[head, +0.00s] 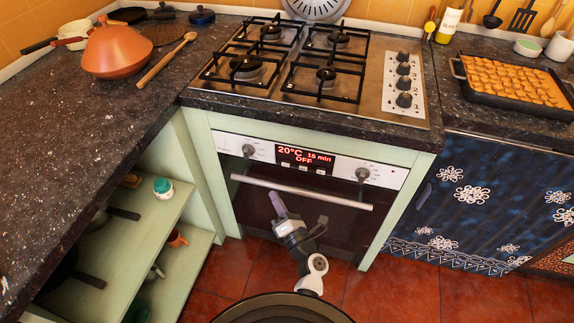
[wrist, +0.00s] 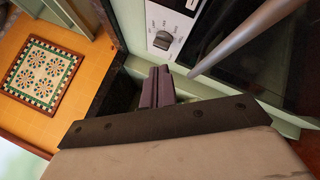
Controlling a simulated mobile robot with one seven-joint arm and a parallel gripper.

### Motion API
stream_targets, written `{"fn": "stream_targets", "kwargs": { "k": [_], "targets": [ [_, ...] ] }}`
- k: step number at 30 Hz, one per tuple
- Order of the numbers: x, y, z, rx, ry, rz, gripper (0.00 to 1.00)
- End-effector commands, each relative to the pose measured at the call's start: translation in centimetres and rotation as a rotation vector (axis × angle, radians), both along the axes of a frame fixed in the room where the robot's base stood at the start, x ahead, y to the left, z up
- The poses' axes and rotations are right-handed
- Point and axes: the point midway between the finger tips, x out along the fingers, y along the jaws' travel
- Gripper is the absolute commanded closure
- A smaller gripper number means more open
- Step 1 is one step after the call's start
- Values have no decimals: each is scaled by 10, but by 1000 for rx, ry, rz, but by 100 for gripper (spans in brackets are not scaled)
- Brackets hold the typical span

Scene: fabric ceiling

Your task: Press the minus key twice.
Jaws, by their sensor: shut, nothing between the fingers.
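The oven (head: 300,208) has a white control panel (head: 230,146) with a dark display (head: 305,157) that reads 20°C, 15 min and OFF in red. Small light keys (head: 300,167) sit in a row along the display's lower edge. Their symbols are too small to read, so I cannot tell which is minus. My gripper (head: 277,198) is in front of the oven door, below the panel and close to the handle bar (head: 300,194). In the wrist view its two purple fingers (wrist: 160,72) are together and empty. They appear apart from the panel.
Dark knobs flank the display, left (head: 248,151) and right (head: 362,174). One knob (wrist: 163,40) shows in the wrist view. The handle bar stands out from the door. Open shelves (head: 150,228) are at left, a blue patterned cabinet (head: 490,200) at right. Red floor is clear at right front.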

Motion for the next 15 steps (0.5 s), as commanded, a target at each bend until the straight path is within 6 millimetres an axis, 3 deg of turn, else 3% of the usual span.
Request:
{"fn": "stream_targets", "kwargs": {
  "k": [5,15],
  "targets": [
    [8,-4,-6,0,6,-4,100],
    [55,-19,-5,-1,3,-3,100]
  ]
}}
